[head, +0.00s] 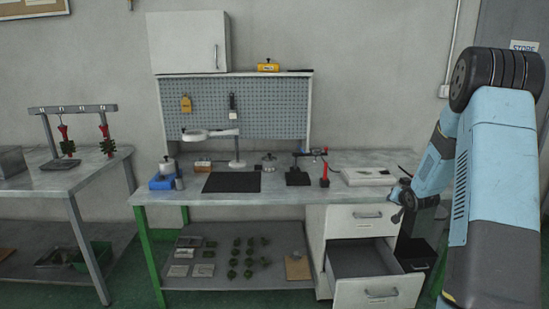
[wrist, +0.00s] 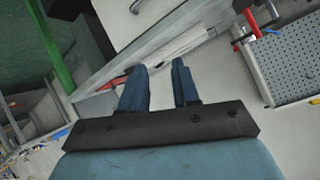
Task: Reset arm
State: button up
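My arm reaches in from the right side of the head view, folded beside the right end of the workbench (head: 290,196). In the wrist view my gripper (wrist: 159,66) shows two blue fingers with a clear gap between them. Nothing is held between the fingers. The wrist view is tilted, with the bench edge running diagonally behind the fingers. In the head view the gripper's fingers are too small and dark to make out clearly.
The lower drawer (head: 378,292) stands pulled out and looks empty, close to my arm. The bench holds a black mat (head: 232,183), a blue device (head: 162,182) and a red-handled tool (head: 324,175). A grey table (head: 60,180) stands at the left.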

jog(key=s+a+r+n+g+h, duration=0.1)
jog(key=s+a+r, duration=0.5)
jog(key=s+r, duration=0.4)
jog(key=s+a+r+n+g, duration=0.1)
jog(key=s+a+r+g, duration=0.1)
jog(key=s+a+r, duration=0.7)
jog(key=s+a+r+n+g, duration=0.1)
jog(key=s+a+r, duration=0.1)
jog(key=s, duration=0.7)
jog(key=s+a+r+n+g+y, duration=0.1)
jog(key=s+a+r, duration=0.1)
jog(key=s, duration=0.7)
jog(key=s+a+r+n+y, duration=0.1)
jog(key=s+a, duration=0.3)
jog(key=s, duration=0.6)
jog(key=shift+a+r+g, duration=0.15)
jog(key=shift+r+g, duration=0.25)
jog(key=shift+r, duration=0.25)
jog(key=shift+s, duration=0.2)
